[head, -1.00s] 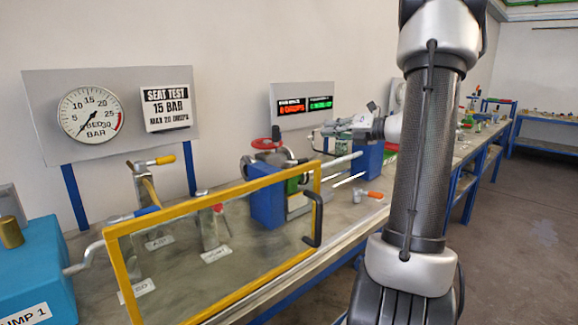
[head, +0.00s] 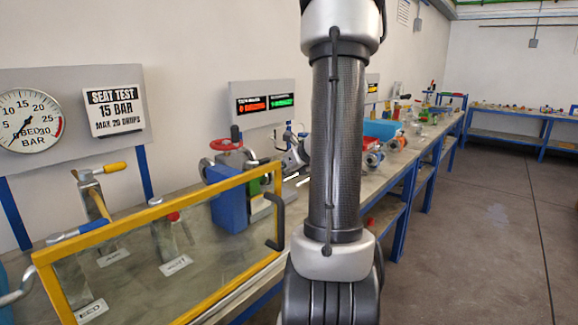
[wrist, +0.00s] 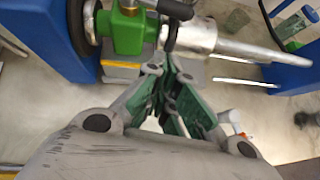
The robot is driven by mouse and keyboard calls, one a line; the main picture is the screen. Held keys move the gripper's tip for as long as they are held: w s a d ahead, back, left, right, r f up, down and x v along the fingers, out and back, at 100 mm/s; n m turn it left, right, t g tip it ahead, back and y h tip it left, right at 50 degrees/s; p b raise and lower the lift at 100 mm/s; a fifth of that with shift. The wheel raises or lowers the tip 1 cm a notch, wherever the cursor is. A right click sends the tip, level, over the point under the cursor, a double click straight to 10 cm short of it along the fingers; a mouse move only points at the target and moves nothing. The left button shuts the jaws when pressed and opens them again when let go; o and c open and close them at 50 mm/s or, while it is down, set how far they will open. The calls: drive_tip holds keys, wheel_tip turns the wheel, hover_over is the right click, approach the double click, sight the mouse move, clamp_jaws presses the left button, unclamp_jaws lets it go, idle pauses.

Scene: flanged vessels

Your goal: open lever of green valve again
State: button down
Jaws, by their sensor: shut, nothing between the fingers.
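The green valve (wrist: 128,32) is a green body at the top left of the wrist view, with a metal stem fitting on top and a grey pipe running right from it. A dark curved bar (wrist: 172,10) crosses beside it; I cannot tell whether it is the lever or another handle. In the head view only a little of the green valve (head: 258,192) shows, behind the clear guard. My gripper (wrist: 172,68) has its fingers together, empty, just below the pipe and to the right of the valve body.
A yellow-framed clear guard (head: 160,213) with a black handle (head: 276,222) stands at the bench front. A blue block (head: 228,205) and red handwheel (head: 227,145) are behind it. A gauge (head: 28,120) is at left. Open floor lies right.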

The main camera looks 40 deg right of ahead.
sight(264, 167)
drive_tip(key=w, duration=0.5)
drive_tip(key=shift+w+d+f, duration=0.15)
drive_tip(key=shift+w+f, duration=0.05)
drive_tip(key=shift+w, duration=0.15)
drive_tip(key=shift+w, duration=0.1)
drive_tip(key=shift+w+d+n+y, duration=0.35)
drive_tip(key=shift+w+n+y, duration=0.25)
drive_tip(key=shift+w+y, duration=0.15)
drive_tip(key=shift+w+r, duration=0.15)
drive_tip(key=shift+r, duration=0.1)
drive_tip(key=shift+d, duration=0.1)
drive_tip(key=shift+a, duration=0.2)
